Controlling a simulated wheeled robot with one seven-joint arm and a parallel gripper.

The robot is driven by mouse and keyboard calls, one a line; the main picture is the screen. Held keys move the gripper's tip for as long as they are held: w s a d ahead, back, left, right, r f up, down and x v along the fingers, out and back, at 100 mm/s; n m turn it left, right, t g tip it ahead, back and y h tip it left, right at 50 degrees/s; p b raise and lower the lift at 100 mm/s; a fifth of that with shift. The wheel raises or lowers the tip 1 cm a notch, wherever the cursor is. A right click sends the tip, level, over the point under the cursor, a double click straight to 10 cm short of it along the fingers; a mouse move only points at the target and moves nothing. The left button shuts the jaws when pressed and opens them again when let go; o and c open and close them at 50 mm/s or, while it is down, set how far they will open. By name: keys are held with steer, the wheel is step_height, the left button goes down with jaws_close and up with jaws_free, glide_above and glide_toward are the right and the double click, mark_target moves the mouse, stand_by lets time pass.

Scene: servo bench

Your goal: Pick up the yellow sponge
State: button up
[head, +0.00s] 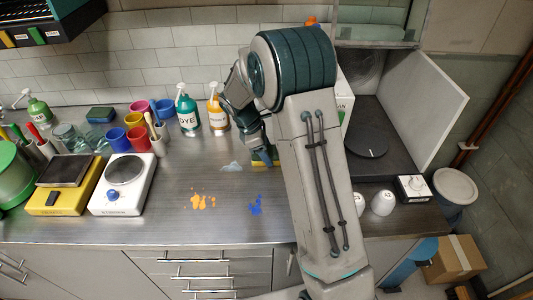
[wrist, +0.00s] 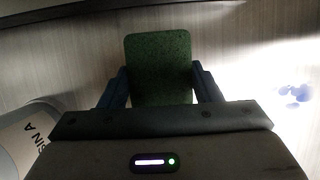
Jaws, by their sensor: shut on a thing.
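The yellow sponge shows in the head view as a small yellow edge (head: 257,164) low beside my gripper (head: 264,156), mostly hidden by my arm. In the wrist view the sponge (wrist: 159,65) shows its dark green top face. My gripper (wrist: 161,88) is shut on it, with a blue finger pressed against each side. I cannot tell whether the sponge touches the counter or is just above it.
A blue sponge with a green top (head: 100,114) lies at the back left of the steel counter (head: 180,225). Dye bottles (head: 187,112) and cups (head: 138,138) stand behind. Orange (head: 203,202) and blue (head: 256,205) stains mark the clear front area.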

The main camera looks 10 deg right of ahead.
step_height(320, 180, up, 11)
steer(key=shift+f+b, duration=0.2)
steer(key=shift+b, duration=0.25)
steer(key=o, duration=0.5)
steer(key=shift+c, duration=0.2)
steer(key=shift+f, duration=0.1)
steer(key=c, duration=0.3)
